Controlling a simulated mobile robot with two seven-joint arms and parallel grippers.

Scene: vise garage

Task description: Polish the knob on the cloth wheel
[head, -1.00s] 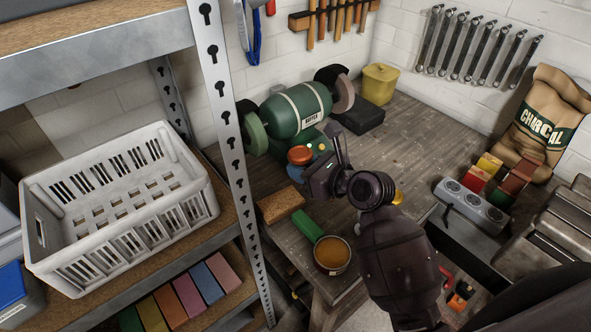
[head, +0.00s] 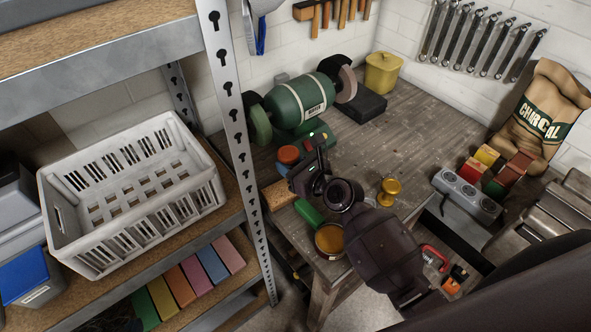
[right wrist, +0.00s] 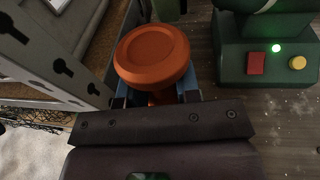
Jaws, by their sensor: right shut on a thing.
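An orange knob (right wrist: 152,55) is held face up between the fingers of my right gripper (right wrist: 153,98), which are shut around its lower part. The knob also shows in the head view (head: 288,155), in front of the green buffing machine (head: 303,100) and apart from its wheels. The machine has a green wheel (head: 257,123) on the left and a pale pinkish wheel (head: 345,84) on the right; I cannot tell for sure which is cloth. A green light glows on its base (right wrist: 275,62), beside a red and a yellow button. My left gripper is not in view.
A shelf post (head: 236,125) stands close left of the gripper, with a white crate (head: 75,232) on the shelf. A brown block (head: 279,195), a round tin (head: 330,239) and a gold knob (head: 388,191) lie near the bench front. The bench middle is clear.

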